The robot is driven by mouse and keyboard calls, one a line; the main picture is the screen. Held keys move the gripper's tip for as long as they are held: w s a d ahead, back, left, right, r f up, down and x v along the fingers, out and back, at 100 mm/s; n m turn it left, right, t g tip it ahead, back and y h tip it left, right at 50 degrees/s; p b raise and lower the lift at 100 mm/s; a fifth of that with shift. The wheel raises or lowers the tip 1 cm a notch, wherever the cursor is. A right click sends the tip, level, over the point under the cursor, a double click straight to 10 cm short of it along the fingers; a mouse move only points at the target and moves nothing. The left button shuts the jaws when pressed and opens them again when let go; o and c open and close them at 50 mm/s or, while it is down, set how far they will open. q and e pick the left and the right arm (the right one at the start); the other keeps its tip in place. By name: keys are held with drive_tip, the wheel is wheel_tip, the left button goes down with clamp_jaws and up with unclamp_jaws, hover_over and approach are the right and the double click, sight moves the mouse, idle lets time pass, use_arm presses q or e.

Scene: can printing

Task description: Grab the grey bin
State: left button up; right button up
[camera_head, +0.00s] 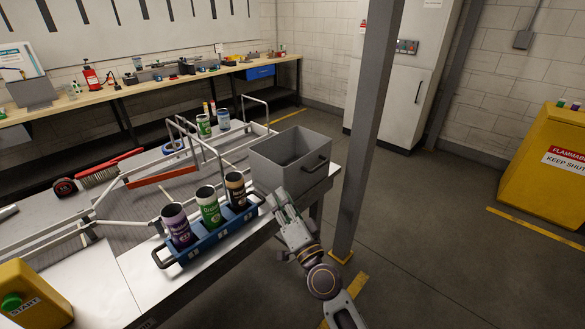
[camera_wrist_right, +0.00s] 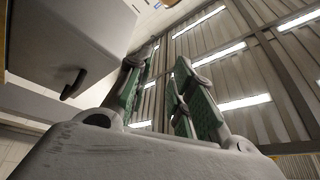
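The grey bin (camera_head: 276,172) is an open, empty-looking box at the right end of the work table, with a dark handle (camera_head: 316,163) on its right-hand side. My right gripper (camera_head: 279,200) is just in front of the bin, low by its near side and left of the handle. In the right wrist view the bin (camera_wrist_right: 70,35) fills the upper left with its dark handle. There the green-padded fingers of my right gripper (camera_wrist_right: 162,68) are apart with nothing between them. My left gripper is not in view.
A blue carrier (camera_head: 212,240) with three cans stands left of my right gripper. White rails (camera_head: 207,150) run along the table behind it. A grey post (camera_head: 367,130) rises right of the bin. A yellow flammables cabinet (camera_head: 530,190) stands far right. Open floor lies between.

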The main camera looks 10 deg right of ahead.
sight(297, 165)
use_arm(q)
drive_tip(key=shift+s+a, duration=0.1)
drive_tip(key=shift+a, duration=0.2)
use_arm(e)
drive_tip(key=w+d+f+m+g+h, duration=0.1)
drive_tip(key=w+d+f+m+h, duration=0.1)
drive_tip(key=d+m+h, duration=0.2)
drive_tip(key=w+d+f+m+g+h, duration=0.1)
drive_tip(key=w+d+f+m+h, duration=0.1)
drive_tip(key=m+h, duration=0.8)
drive_tip(key=w+d+m, duration=0.1)
drive_tip(key=d+m, duration=0.1)
drive_tip(key=shift+d+f+m+g+h, duration=0.2)
drive_tip(key=shift+f+m+g+h, duration=0.05)
drive_tip(key=shift+m+g+h, duration=0.15)
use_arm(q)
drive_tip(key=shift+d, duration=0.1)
use_arm(e)
drive_tip(key=shift+w, duration=0.1)
